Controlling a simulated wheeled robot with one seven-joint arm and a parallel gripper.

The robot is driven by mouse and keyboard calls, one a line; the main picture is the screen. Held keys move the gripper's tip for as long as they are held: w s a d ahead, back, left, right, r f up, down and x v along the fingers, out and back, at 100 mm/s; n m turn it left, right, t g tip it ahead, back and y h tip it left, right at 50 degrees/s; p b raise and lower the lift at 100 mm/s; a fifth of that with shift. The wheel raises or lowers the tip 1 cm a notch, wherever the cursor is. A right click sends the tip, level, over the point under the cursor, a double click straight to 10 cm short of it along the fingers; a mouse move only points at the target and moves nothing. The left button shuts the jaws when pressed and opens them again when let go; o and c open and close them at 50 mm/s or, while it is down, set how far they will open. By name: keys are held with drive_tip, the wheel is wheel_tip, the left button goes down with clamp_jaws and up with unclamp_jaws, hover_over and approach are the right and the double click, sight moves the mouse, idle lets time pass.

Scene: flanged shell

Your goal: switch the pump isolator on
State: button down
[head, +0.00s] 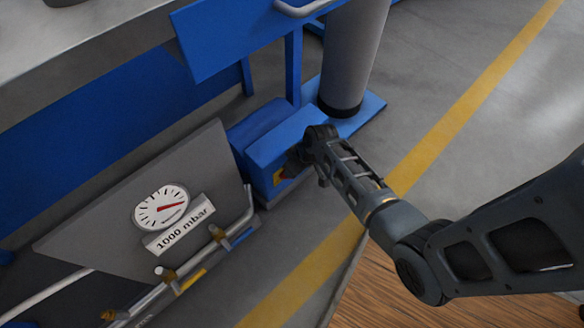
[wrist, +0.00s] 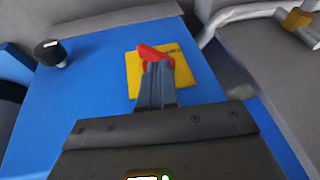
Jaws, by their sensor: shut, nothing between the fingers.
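The pump isolator is a red rotary handle (wrist: 152,51) on a yellow plate (wrist: 183,69), set on the face of a blue box (wrist: 85,92). In the head view the yellow plate (head: 279,177) shows only partly, behind my gripper (head: 292,165). In the wrist view my gripper (wrist: 156,72) is shut, with its fingertips right at the red handle and nothing between them. The fingertips overlap the lower part of the handle, and I cannot tell whether they touch it. The handle's far end points up and to the left in the wrist view.
A black knob (wrist: 52,53) stands on the blue face left of the plate. A pressure gauge (head: 161,207) above a "1000 mbar" label (head: 180,225) is on a grey panel. Pipes with brass valves (head: 165,273) run beside the box. A grey column (head: 352,60) stands behind.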

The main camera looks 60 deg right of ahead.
drive_tip(key=a+h, duration=0.1)
drive_tip(key=h, duration=0.1)
drive_tip(key=a+g+h+p, duration=0.1)
drive_tip(key=h, duration=0.1)
drive_tip(key=w+a+n+h+p, duration=0.1)
drive_tip(key=h, duration=0.1)
drive_tip(key=shift+f+g, duration=0.3)
drive_tip(key=shift+f, duration=0.1)
drive_tip(key=shift+s+d, duration=0.1)
drive_tip(key=shift+s+d+f, duration=0.15)
drive_tip(key=shift+s+d, duration=0.05)
drive_tip(key=shift+d, duration=0.45)
drive_tip(key=shift+p, duration=0.3)
wheel_tip(320, 180, up, 5)
drive_tip(key=p, duration=0.4)
hover_over(285, 178)
drive_tip(key=s+a+r+p, duration=0.2)
drive_tip(key=a+r+p, duration=0.1)
drive_tip(key=a+r, duration=0.2)
drive_tip(key=shift+v, duration=1.05)
